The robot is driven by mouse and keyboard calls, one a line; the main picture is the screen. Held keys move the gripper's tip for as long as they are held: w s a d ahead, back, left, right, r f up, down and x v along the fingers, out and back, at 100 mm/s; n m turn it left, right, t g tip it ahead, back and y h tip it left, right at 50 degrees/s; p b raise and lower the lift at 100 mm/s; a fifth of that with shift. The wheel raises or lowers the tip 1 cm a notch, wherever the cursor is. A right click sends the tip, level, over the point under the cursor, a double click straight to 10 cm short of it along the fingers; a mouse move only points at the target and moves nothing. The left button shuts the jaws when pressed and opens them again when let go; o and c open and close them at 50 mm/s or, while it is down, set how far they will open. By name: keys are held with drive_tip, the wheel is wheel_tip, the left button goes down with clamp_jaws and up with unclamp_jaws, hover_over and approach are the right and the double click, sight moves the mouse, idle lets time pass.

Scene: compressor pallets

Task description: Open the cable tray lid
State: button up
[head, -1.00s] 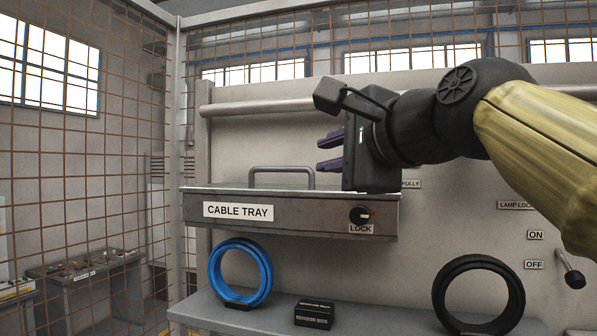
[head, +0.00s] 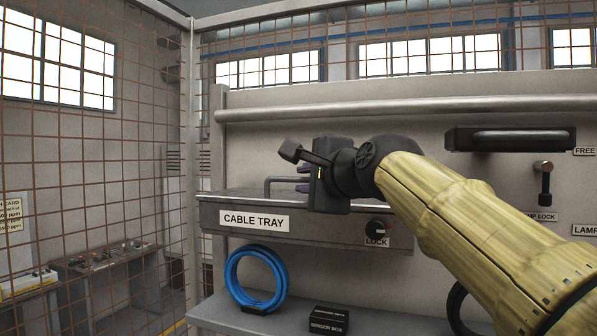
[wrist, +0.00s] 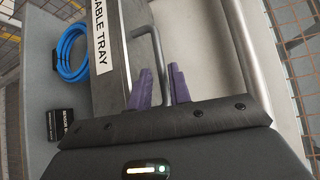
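The grey cable tray (head: 335,228) is mounted on the wall panel, with its label on the front. Its lid (head: 240,194) lies flat and shut on top. A grey bar handle (head: 275,181) stands up from the lid; it also shows in the wrist view (wrist: 157,52). My gripper (head: 303,178) is just above the lid at the right part of the handle. Its purple fingers (wrist: 160,85) are apart, and the handle's bar runs down between them or just behind them; contact is not clear. A round black lock knob (head: 377,229) sits on the tray's front right.
A blue cable coil (head: 232,280) and a black sensor box (head: 329,319) are on the shelf below. A horizontal pipe (head: 300,113) runs along the panel above the lid. A wire mesh fence (head: 110,150) stands at the left.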

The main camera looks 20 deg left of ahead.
sight(297, 178)
drive_tip(key=p+x, duration=0.1)
drive_tip(key=x, duration=0.3)
drive_tip(key=shift+w+a, duration=0.2)
clamp_jaws()
drive_tip(key=shift+r+p, duration=0.1)
drive_tip(key=shift+p, duration=0.35)
